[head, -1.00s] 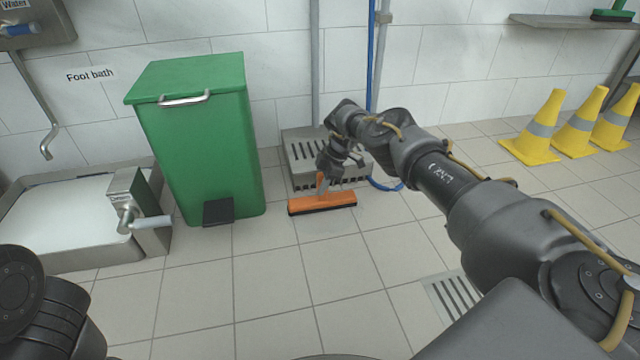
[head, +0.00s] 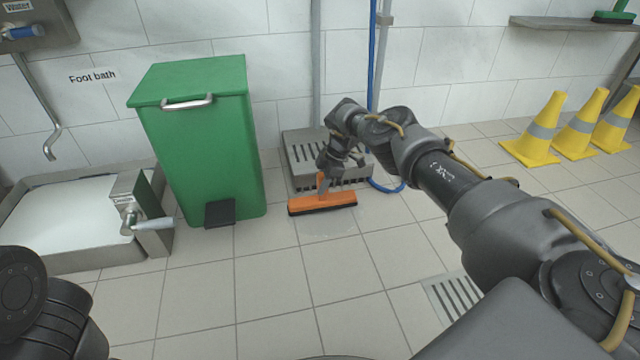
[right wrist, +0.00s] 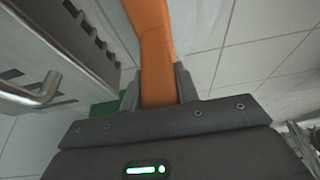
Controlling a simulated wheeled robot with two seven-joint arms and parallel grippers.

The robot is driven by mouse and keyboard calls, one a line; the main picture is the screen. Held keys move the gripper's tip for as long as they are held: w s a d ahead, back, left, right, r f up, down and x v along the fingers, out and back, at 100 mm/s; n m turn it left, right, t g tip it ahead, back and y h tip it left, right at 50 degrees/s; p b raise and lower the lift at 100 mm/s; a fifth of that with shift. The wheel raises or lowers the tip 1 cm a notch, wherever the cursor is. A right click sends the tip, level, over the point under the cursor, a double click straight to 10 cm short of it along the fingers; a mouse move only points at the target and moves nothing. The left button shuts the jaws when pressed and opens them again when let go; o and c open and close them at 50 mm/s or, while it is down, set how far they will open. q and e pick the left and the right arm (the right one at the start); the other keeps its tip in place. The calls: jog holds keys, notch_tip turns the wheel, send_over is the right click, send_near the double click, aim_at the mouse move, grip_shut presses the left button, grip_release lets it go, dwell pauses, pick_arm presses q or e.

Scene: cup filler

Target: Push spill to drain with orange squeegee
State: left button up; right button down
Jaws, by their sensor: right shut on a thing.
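The orange squeegee (head: 323,203) has its wide head low at the floor, in front of the grey slotted box by the wall. My right gripper (head: 326,178) is shut on its upright orange handle. In the right wrist view the handle (right wrist: 153,50) stands between the two fingers of my right gripper (right wrist: 158,85). A faint glossy wet patch, the spill (head: 328,224), shows on the tiles just in front of the squeegee head. The slotted floor drain (head: 453,297) lies at the lower right, partly hidden by my right arm. My left gripper is out of view.
A green pedal bin (head: 203,140) stands left of the squeegee. The grey slotted box (head: 302,155) is close behind it. A foot bath (head: 60,205) is at far left. Yellow cones (head: 535,130) stand at right. The tiles in front are clear.

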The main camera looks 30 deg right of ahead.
aim_at(319, 174)
notch_tip(319, 174, up, 6)
jog(key=p, duration=0.4)
jog(key=shift+d, duration=0.1)
jog(key=shift+f, duration=0.1)
